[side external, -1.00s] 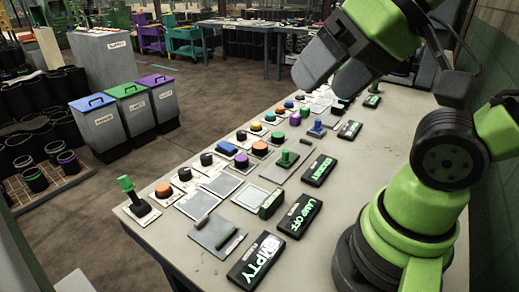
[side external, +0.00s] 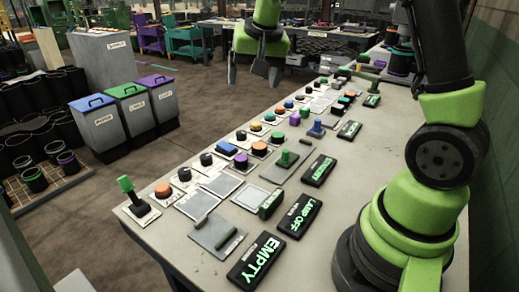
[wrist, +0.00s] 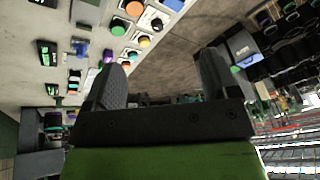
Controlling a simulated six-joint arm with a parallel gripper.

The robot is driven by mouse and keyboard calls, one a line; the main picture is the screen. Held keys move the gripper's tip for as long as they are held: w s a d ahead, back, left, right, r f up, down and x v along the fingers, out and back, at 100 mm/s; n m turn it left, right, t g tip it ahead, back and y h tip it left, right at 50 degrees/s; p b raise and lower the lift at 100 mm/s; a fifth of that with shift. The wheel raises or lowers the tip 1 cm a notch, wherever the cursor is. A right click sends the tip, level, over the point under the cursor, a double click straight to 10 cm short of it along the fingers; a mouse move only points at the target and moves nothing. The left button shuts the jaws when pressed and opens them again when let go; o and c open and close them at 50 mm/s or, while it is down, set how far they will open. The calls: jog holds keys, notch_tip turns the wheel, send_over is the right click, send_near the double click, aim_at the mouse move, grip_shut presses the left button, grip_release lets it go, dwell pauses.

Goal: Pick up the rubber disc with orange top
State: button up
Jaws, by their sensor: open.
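Several small round pieces with orange tops stand among the coloured pieces on the table. In the side view one orange-topped disc (side external: 163,189) is near the table's left corner and another (side external: 260,148) is mid-row; I cannot tell which one the task means. In the wrist view an orange disc (wrist: 134,8) shows at the top edge. My gripper (side external: 253,77) hangs at the back, its fingers pointing down, beyond the row of pieces. It is open and empty; in the wrist view its two fingers (wrist: 160,65) are wide apart.
Lit black signs such as EMPTY (side external: 255,259) line the table's near side. A green-handled lever (side external: 139,200) stands at the left corner. Grey lidded bins (side external: 132,105) stand on the floor at left. The grey table (side external: 345,180) is bare between the signs and my base.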

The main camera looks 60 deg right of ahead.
jog(key=w+d+f+m+g, duration=0.2)
jog(key=w+d+f, duration=0.3)
jog(key=f, duration=0.5)
jog(key=h, duration=0.1)
send_over(259, 145)
jog(key=a, duration=0.2)
jog(key=f, duration=0.8)
jog(key=shift+s+d, duration=0.25)
jog(key=shift+s, duration=0.1)
jog(key=shift+s+x, duration=0.15)
jog(key=shift+x, duration=1.4)
jog(key=shift+s+x, duration=0.15)
jog(key=shift+x, duration=1.4)
jog(key=shift+a, duration=0.1)
jog(key=shift+c, duration=0.5)
jog(key=c, duration=0.9)
